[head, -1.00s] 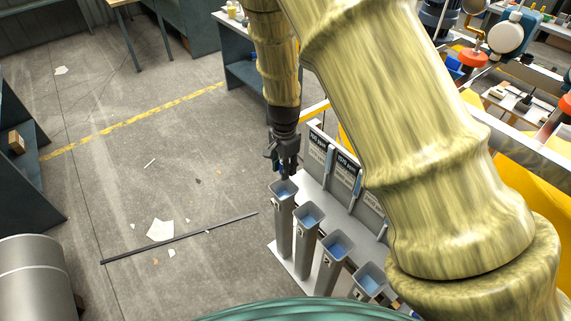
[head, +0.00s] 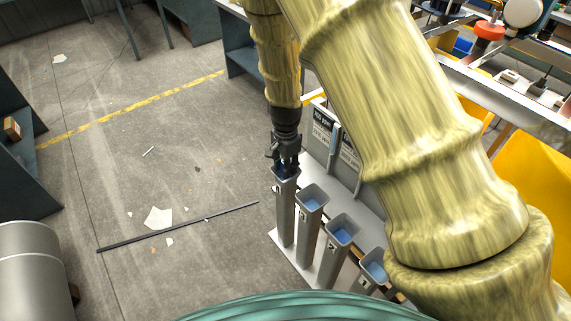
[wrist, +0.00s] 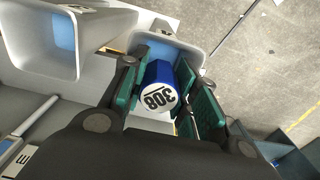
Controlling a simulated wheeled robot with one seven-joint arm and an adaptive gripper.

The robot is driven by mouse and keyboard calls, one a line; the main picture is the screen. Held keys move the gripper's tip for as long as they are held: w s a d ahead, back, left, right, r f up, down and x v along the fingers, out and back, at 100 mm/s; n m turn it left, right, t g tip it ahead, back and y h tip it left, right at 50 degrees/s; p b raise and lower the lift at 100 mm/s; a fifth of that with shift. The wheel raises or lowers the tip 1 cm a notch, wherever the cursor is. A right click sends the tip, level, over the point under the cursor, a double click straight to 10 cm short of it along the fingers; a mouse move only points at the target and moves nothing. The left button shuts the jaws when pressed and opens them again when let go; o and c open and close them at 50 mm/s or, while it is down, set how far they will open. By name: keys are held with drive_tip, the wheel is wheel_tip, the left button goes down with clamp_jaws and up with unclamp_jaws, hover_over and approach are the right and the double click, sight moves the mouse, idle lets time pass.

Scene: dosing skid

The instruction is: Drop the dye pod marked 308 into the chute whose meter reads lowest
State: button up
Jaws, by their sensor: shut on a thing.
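My gripper (head: 286,168) is shut on the dye pod, a blue cylinder with a white end marked 308 (wrist: 159,95). In the wrist view the pod sits between the green finger pads, over the mouth of a grey chute (wrist: 193,52). In the head view this is the chute farthest from me (head: 285,215), and the fingertips overlap its mouth. I cannot tell how far the pod is inside. Nearer chutes (head: 309,232), (head: 335,260) and (head: 373,270) have open mouths with blue inside. Meter boards (head: 322,130) stand behind; their readings are too small or hidden.
My arm covers much of the meter boards. The chutes stand in a row on a pale base (head: 290,262). The floor left of them is open, with a dark bar (head: 180,226) and paper scraps (head: 158,218). A grey cylinder (head: 35,262) stands at lower left.

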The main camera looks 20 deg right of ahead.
drive_tip(key=shift+f, duration=0.6)
drive_tip(key=o, duration=1.1)
drive_tip(key=shift+c, duration=0.2)
drive_tip(key=shift+o, duration=0.2)
wheel_tip(320, 180, up, 7)
drive_tip(key=p, duration=0.5)
drive_tip(key=shift+r, duration=0.1)
